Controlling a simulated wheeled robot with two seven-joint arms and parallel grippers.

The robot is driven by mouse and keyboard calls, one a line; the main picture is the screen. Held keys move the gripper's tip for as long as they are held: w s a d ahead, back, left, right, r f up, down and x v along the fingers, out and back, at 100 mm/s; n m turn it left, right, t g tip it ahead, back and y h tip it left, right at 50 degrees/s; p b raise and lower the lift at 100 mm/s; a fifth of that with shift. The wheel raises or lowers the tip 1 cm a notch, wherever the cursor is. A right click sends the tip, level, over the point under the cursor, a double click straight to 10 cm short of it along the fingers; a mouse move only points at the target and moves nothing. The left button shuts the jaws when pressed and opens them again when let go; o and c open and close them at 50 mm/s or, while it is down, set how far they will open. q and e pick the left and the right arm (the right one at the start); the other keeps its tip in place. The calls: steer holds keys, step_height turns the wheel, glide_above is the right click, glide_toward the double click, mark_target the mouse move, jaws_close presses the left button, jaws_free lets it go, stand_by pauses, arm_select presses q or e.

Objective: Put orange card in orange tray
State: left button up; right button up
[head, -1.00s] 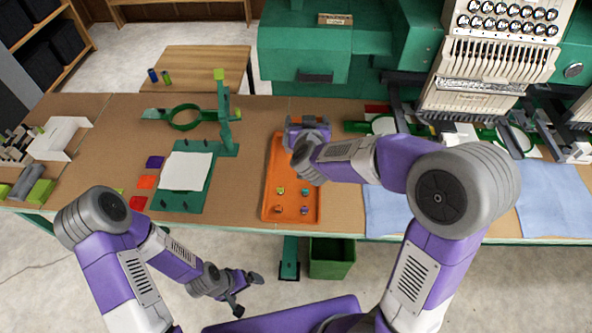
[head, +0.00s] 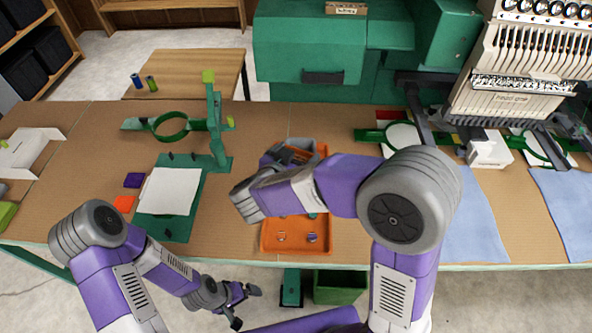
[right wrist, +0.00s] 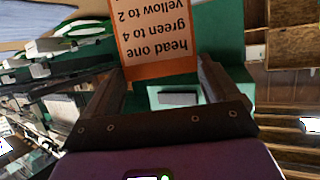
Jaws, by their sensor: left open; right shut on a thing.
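The orange card (right wrist: 157,45), with an orange border and printed lines reading "head one, green to 4, yellow to 2", is held between the fingers of my right gripper in the right wrist view. In the head view my right gripper (head: 298,153) is over the far part of the orange tray (head: 297,247); I cannot clearly make out the card there. The tray lies on the bench, its middle hidden by my right forearm, with small coloured pieces in its near part. My left gripper (head: 246,306) is open and empty, low in front of the bench edge.
A green clamp stand (head: 217,130) and a green board with a white sheet (head: 168,192) are left of the tray. Blue cloth (head: 478,225) and an embroidery machine (head: 520,70) are at right.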

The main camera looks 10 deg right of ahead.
step_height(320, 180, down, 4)
steer(key=shift+f+b, duration=0.15)
steer(key=shift+b, duration=0.75)
steer(key=shift+f, duration=0.2)
steer(key=o, duration=1)
steer(key=shift+r, duration=0.1)
